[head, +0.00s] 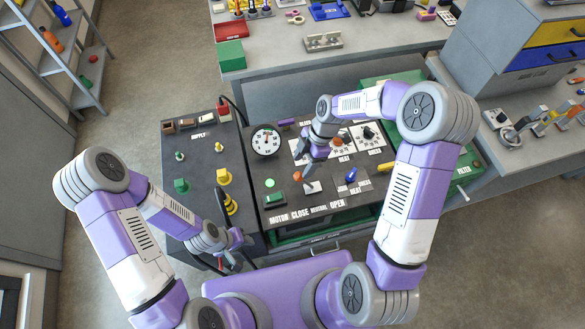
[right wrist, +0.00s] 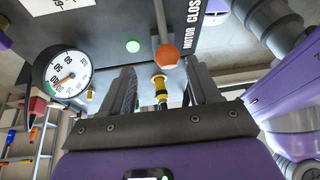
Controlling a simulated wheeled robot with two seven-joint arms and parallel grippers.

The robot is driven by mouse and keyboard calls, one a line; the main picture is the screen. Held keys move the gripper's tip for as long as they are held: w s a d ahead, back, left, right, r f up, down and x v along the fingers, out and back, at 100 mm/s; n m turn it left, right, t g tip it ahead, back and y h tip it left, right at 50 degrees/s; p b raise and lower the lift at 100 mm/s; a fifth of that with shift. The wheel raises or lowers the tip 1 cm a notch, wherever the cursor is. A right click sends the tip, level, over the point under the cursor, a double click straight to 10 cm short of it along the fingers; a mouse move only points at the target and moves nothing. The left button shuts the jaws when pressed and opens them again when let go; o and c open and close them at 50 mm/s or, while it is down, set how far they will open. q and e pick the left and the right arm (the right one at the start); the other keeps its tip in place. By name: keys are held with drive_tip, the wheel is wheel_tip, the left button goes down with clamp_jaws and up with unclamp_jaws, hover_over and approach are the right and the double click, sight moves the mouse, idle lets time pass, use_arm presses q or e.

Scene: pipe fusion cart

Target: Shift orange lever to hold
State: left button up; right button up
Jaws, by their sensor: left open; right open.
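The orange lever knob (head: 298,177) stands at the front of the dark control panel (head: 330,205), above the printed words CLOSE and NEUTRAL. In the right wrist view the orange knob (right wrist: 167,56) sits on a grey shaft and appears between the two fingers, near their tips. My right gripper (head: 306,166) is open just behind the knob and points down to the panel. Its two fingers (right wrist: 163,82) show wide apart, with nothing gripped. Contact with the knob cannot be told. My left gripper (head: 238,243) is open and empty, low beside the panel's left corner.
A round gauge (head: 266,141), a green button (head: 270,183) and a blue lever (head: 351,175) are close to the orange knob. The supply panel (head: 195,150) with yellow and green fittings lies left. A grey workbench (head: 370,45) stands behind.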

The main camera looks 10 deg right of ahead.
sight(297, 180)
drive_tip(key=x, duration=0.3)
drive_tip(key=s+x, duration=0.1)
drive_tip(key=x, duration=0.2)
drive_tip(key=shift+s+b, duration=0.1)
drive_tip(key=shift+b, duration=0.2)
drive_tip(key=shift+x, duration=0.8)
clamp_jaws()
